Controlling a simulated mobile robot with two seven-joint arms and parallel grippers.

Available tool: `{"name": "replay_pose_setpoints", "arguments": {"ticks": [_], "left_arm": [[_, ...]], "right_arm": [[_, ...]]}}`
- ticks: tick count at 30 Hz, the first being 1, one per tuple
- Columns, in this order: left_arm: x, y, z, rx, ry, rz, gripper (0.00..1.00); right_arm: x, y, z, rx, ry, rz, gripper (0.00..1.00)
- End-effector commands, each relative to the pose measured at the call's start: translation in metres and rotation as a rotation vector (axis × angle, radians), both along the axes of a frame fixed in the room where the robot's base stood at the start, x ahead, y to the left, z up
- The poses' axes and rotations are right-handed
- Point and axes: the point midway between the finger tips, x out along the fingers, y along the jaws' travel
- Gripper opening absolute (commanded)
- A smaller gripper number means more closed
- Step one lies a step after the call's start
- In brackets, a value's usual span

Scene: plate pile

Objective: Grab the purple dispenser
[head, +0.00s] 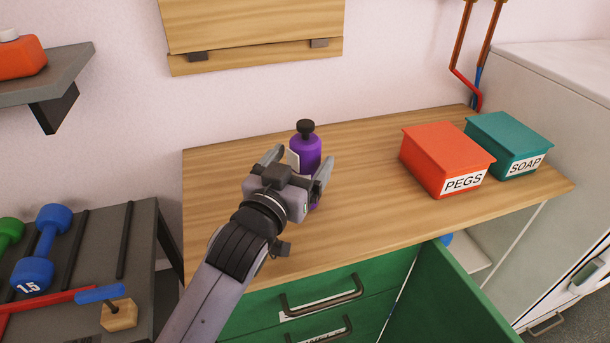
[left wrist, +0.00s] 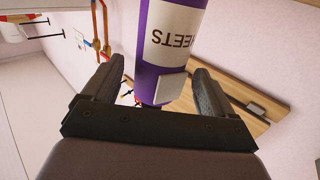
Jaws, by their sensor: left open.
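The purple dispenser (head: 306,149), with a black pump top and a pale label, stands upright on the wooden counter (head: 372,178). My left gripper (head: 300,168) is open, with one finger on each side of the dispenser in the head view. The gripper body hides the dispenser's lower part there. In the left wrist view the dispenser (left wrist: 168,50) shows large between the two open fingers, its label facing the camera; I cannot tell whether a finger touches it. My right gripper is in neither view.
A red PEGS box (head: 445,160) and a teal SOAP box (head: 510,143) stand at the counter's right. A dumbbell rack (head: 95,235) is at left. A wooden wall panel (head: 255,30) is behind.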

Motion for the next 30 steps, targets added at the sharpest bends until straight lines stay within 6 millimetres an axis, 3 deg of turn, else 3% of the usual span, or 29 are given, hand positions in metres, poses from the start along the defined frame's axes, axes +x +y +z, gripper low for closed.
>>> {"name": "replay_pose_setpoints", "arguments": {"ticks": [9,19,20,27,30], "left_arm": [[0.032,-0.015,0.001,0.0,-0.002,0.0,0.86],[0.036,-0.017,0.001,0.0,-0.001,0.0,0.86],[0.036,-0.017,0.001,0.0,-0.001,0.0,0.8],[0.036,-0.017,0.001,0.0,-0.001,0.0,0.02],[0.036,-0.017,0.002,-0.002,-0.005,-0.001,0.0]], "right_arm": [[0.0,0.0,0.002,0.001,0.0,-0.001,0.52],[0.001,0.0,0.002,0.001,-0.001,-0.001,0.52],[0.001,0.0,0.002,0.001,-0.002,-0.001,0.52],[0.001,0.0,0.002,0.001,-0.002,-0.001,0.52],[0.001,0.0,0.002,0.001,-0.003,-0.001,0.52]]}}
